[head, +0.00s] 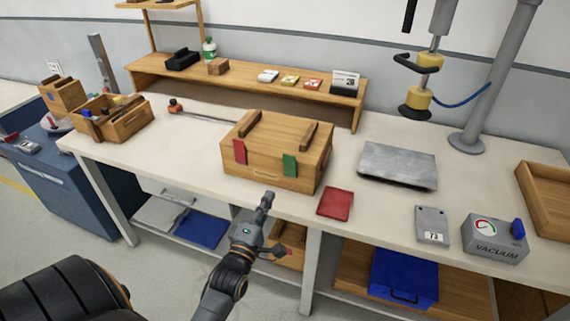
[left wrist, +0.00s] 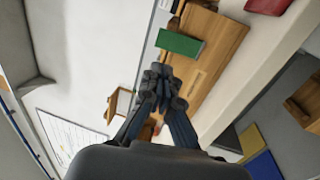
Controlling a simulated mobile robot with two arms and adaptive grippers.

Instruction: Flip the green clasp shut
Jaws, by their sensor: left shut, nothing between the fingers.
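The wooden box (head: 262,172) stands on the workbench with its lid down. The green clasp (head: 290,165) is on the right part of its front, and a red clasp (head: 239,151) is on the left part. My left gripper (head: 268,196) is shut and empty, below and left of the green clasp in the head view. In the left wrist view, the green clasp (left wrist: 180,43) shows just beyond the closed fingertips (left wrist: 160,72), apparently apart from them. My right gripper is not in view.
A red booklet (head: 335,204) lies right of the box near the bench's front edge. A metal plate (head: 398,165), a grey card (head: 432,225) and a vacuum gauge box (head: 494,240) are farther right. A wooden tool tray (head: 124,127) stands left.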

